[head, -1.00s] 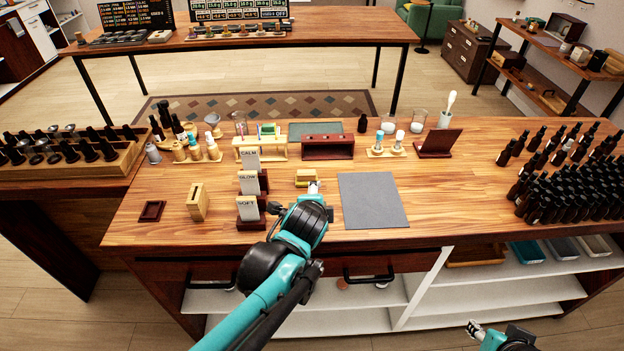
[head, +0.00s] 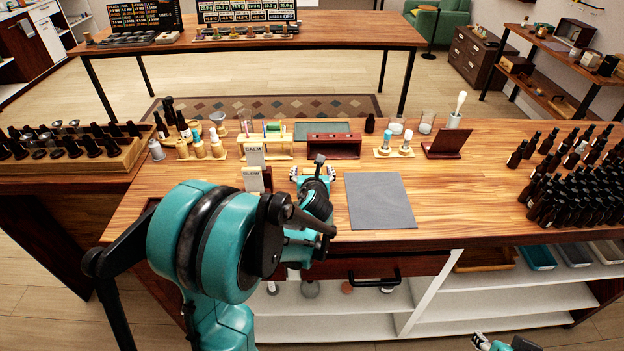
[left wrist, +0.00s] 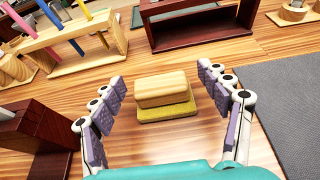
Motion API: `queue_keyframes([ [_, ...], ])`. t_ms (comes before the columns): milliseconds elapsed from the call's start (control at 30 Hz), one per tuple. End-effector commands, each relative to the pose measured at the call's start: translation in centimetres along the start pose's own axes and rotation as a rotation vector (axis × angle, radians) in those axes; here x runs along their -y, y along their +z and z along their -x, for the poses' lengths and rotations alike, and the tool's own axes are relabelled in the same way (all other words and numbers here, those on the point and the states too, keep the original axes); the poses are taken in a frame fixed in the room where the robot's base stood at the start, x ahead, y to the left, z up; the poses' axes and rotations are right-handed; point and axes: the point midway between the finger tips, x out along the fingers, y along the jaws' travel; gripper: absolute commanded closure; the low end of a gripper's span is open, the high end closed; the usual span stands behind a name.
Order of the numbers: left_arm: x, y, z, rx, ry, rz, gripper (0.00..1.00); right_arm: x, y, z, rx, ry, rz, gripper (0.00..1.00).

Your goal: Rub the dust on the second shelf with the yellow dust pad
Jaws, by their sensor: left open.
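The dust pad is a pale wooden block (left wrist: 162,90) on a yellow pad base (left wrist: 168,111), resting on the wooden table. In the left wrist view it sits between the two fingers of my left gripper (left wrist: 165,105), with a gap on each side. The left gripper is open and empty. The lower shelves (head: 330,295) under the table are white, with small round items on the upper one. My right gripper (head: 480,341) shows only partly at the bottom edge.
A grey mat (head: 380,200) lies right of the left gripper. Sign holders (head: 254,165) stand close on its left. A colored-tube rack (head: 268,146) and a dark red stand (head: 333,147) are behind. Many dark bottles (head: 565,185) crowd the right side.

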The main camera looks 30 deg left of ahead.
Motion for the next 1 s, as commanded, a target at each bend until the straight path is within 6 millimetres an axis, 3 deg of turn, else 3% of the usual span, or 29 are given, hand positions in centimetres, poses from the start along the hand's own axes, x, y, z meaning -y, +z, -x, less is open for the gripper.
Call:
queue_keyframes([
  [233, -0.1, -0.5, -3.9, 0.000, 0.001, 0.002, 0.24, 0.0, 1.1, -1.6, 0.000, 0.000, 0.000, 0.60],
  [467, -0.1, -0.3, -4.3, 0.000, 0.000, 0.001, 0.24, 0.0, 1.1, -1.5, 0.000, 0.000, 0.000, 0.60],
  [500, -0.1, -0.3, -4.3, 0.000, 0.000, 0.001, 0.27, 0.0, 1.1, -1.5, 0.000, 0.000, 0.000, 0.60],
  [700, -0.1, -0.3, -4.2, 0.000, 0.000, 0.002, 0.79, 0.0, 1.1, -1.5, 0.000, 0.000, 0.000, 0.60],
  [1000, -0.1, -0.3, -4.2, -0.001, 0.000, 0.002, 0.81, 0.0, 1.1, -1.5, 0.000, 0.000, 0.000, 0.60],
])
